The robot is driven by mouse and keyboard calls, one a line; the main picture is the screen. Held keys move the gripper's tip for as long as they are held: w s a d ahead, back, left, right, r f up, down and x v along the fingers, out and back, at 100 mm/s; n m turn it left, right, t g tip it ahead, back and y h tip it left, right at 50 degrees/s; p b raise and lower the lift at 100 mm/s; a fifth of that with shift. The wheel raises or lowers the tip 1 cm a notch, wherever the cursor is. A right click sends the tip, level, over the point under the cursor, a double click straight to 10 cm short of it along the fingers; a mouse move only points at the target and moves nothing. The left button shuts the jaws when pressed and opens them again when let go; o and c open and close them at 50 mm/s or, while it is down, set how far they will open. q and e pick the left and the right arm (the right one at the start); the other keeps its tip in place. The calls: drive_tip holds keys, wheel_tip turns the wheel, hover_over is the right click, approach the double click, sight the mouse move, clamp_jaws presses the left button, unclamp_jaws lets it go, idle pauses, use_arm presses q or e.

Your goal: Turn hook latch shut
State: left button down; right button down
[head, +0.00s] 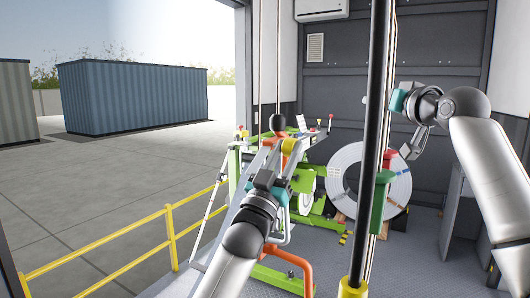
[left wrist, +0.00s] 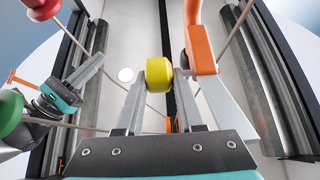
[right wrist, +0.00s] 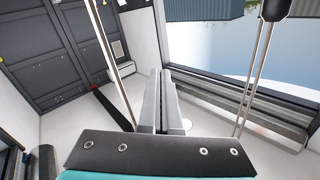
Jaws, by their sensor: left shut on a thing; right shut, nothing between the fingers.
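My left gripper (head: 283,150) is shut on a yellow, rounded grip (head: 289,146). In the left wrist view, the yellow grip (left wrist: 159,74) sits between the tips of my left fingers (left wrist: 158,80). An orange curved piece (left wrist: 200,45), hook-like in shape, stands just right of the grip there; I cannot tell whether it is part of the latch or joined to the grip. My right gripper (head: 413,147) is raised at the right, apart from the grip. In the right wrist view, my right fingers (right wrist: 160,80) are together with nothing between them.
A dark upright pole (head: 375,120) with a green block (head: 382,202) stands between my arms. Behind are a green machine (head: 310,195) and a large pale coil (head: 345,180). A black ball knob (head: 277,123) is close to my left gripper. A yellow railing (head: 120,240) borders the left.

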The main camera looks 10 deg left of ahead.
drive_tip(key=s+a+f+n+g+y, duration=0.1)
drive_tip(key=s+a+f+n+g, duration=0.1)
drive_tip(key=s+a+n+g, duration=0.65)
drive_tip(key=n, duration=0.7)
approach(256, 160)
drive_tip(key=shift+g+h, duration=0.35)
drive_tip(key=shift+h, duration=0.05)
drive_tip(key=x, duration=0.5)
drive_tip(key=shift+w+a+r, duration=0.15)
drive_tip(key=shift+w+a, duration=0.2)
drive_tip(key=shift+a, duration=0.05)
